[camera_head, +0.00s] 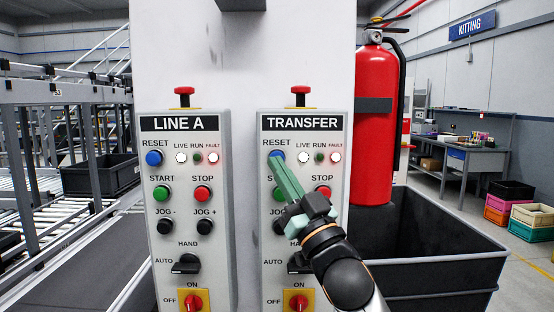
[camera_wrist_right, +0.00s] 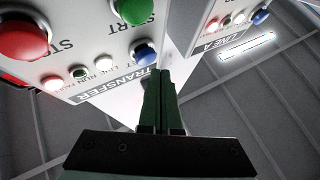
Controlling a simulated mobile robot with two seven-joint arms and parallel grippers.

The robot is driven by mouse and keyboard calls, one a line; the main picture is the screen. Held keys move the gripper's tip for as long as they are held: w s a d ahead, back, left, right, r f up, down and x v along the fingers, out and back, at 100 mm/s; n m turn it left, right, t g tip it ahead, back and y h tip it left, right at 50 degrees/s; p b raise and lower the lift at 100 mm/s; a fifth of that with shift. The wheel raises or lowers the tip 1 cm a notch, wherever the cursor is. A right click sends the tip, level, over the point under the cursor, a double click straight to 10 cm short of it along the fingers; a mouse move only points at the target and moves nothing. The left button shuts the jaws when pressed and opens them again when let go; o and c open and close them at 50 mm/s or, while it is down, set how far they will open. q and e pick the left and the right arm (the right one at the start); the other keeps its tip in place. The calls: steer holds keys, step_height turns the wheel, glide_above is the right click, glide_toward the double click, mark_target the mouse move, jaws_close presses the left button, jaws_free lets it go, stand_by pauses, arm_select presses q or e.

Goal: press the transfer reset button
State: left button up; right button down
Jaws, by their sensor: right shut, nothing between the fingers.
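The TRANSFER panel (camera_head: 334,232) is a grey box on a white post. Its blue RESET button (camera_head: 277,154) is at the upper left of the panel, and it also shows in the right wrist view (camera_wrist_right: 142,51). My right gripper (camera_head: 278,163) is shut and empty, with its green fingers angled up to the left. Its fingertips overlap the lower edge of the RESET button in the head view. In the right wrist view the fingertips (camera_wrist_right: 157,74) are close beside the blue button. I cannot tell whether they touch it. My left gripper is in neither view.
The similar LINE A panel (camera_head: 190,232) with its own blue button (camera_head: 154,158) stands to the left. A red emergency stop (camera_head: 300,92) tops the TRANSFER panel. The green START button is partly hidden by my gripper. A fire extinguisher (camera_head: 376,120) and dark bin (camera_head: 440,245) are right.

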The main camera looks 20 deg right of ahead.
steer(key=shift+w, duration=0.15)
steer(key=shift+w+d, duration=0.1)
steer(key=shift+w, duration=0.2)
steer(key=shift+w+d, duration=0.1)
steer(key=shift+w, duration=0.15)
stand_by(0.6)
steer(key=shift+w+d, duration=0.15)
steer(key=shift+w, duration=0.35)
stand_by(0.6)
steer(key=shift+p, duration=0.3)
steer(key=shift+s+a, duration=0.2)
steer(key=shift+s, duration=0.4)
steer(key=shift+s+a, duration=0.15)
steer(key=shift+s, duration=0.4)
